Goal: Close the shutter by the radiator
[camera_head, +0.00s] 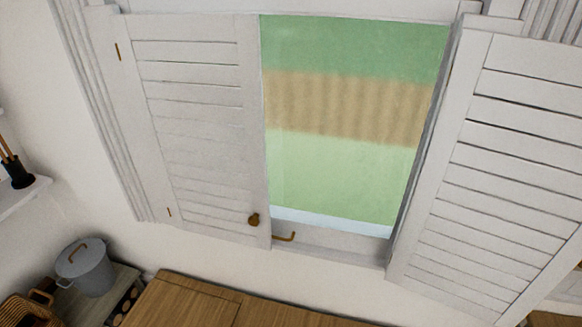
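A white window has two louvred shutter leaves. The left leaf (195,120) lies across the left half of the window, about in line with the frame, with brass hinges on its left edge. A small brown knob (254,220) sits low near its free edge. The right leaf (490,170) stands swung out into the room, leaving the right part of the glass (345,110) uncovered; its outer side runs out of the picture. A brass hook (285,237) shows at the bottom of the opening. No radiator can be made out. Neither gripper is in view.
A wooden top (190,300) stands below the window. At the lower left are a grey lidded bucket (86,270), a wicker basket (25,310) and a white shelf (25,195) with a dark holder (18,174). The space before the window looks clear.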

